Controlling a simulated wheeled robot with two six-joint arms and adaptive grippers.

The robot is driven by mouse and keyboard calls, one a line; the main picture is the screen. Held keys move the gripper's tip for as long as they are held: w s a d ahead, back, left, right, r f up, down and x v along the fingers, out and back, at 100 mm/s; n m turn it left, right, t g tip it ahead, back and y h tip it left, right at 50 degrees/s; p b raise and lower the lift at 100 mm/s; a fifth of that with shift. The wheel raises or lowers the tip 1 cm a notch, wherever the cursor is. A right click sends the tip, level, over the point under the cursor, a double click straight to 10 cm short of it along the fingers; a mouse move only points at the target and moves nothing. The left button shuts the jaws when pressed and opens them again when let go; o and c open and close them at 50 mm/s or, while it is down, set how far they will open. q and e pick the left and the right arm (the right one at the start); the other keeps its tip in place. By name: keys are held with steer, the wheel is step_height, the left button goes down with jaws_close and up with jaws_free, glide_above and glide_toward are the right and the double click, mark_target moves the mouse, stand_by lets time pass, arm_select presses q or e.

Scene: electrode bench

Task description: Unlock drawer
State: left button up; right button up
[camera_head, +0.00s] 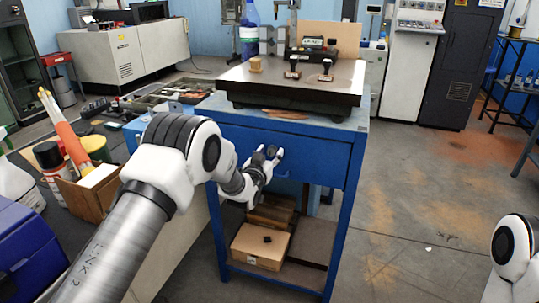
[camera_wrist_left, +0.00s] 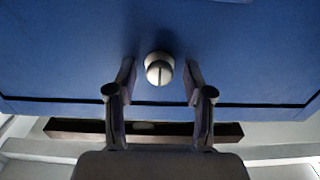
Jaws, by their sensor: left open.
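The blue drawer (camera_head: 315,155) is shut in the front of the blue bench. In the left wrist view its blue front (camera_wrist_left: 60,50) fills the upper part. A round, pale lock knob (camera_wrist_left: 159,70) with a dark upright slot sticks out of it. My left gripper (camera_head: 270,153) is at the drawer front and hides the lock in the head view. In the wrist view my left gripper (camera_wrist_left: 160,76) is open, with one finger on each side of the knob and a gap on both sides. My right gripper is out of view.
A dark surface plate (camera_head: 295,82) with stamps and a wooden block stands on the bench top. A cardboard box (camera_head: 260,246) sits on the lower shelf. A cluttered side table (camera_head: 125,135) is at left. The floor (camera_head: 420,190) at right is clear.

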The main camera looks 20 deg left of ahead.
arm_select(q)
steer(key=shift+s, duration=0.1)
steer(key=shift+c, duration=0.7)
jaws_close()
steer(key=shift+n, duration=0.5)
steer(key=n+b, duration=0.1)
steer(key=n, duration=0.1)
steer(key=shift+n, duration=0.4)
steer(key=n+b, duration=0.1)
steer(key=n, duration=0.4)
steer(key=shift+a+f, duration=0.1)
steer(key=n, duration=0.5)
steer(key=shift+b, duration=0.35)
steer(key=shift+n, duration=2)
